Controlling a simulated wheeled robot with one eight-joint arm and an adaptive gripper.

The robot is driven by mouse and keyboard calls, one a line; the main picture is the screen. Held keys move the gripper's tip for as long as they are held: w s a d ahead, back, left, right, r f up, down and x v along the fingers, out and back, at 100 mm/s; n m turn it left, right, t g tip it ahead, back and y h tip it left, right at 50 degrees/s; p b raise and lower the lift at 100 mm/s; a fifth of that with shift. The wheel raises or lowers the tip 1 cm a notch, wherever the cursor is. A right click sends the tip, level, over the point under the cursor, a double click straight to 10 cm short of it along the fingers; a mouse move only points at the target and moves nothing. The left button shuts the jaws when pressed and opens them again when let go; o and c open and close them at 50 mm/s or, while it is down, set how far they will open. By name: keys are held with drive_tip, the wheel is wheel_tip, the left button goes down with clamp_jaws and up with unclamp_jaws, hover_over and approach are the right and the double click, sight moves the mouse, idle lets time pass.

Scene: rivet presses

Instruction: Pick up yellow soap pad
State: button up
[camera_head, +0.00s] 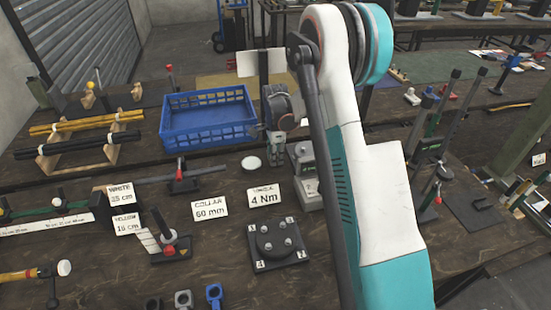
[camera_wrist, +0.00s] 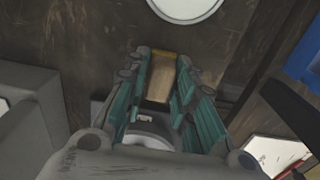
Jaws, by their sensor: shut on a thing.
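The yellow soap pad (camera_wrist: 160,78) shows in the wrist view as a small yellow-tan block between the teal fingers of my gripper (camera_wrist: 165,66). The fingers are shut on it, one on each side. In the head view my gripper (camera_head: 277,146) points down over the wooden table, just right of the blue crate. The pad cannot be made out there. How far it is above the table is unclear.
A pale round disc (camera_head: 251,162) lies left of my gripper. The blue crate (camera_head: 208,120) stands behind it. A grey block-shaped device (camera_head: 307,175) is close on the right. A black plate with several studs (camera_head: 276,243) and label cards lie in front.

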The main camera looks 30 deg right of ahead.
wheel_tip(320, 180, up, 20)
drive_tip(key=p, duration=0.6)
idle(0.4)
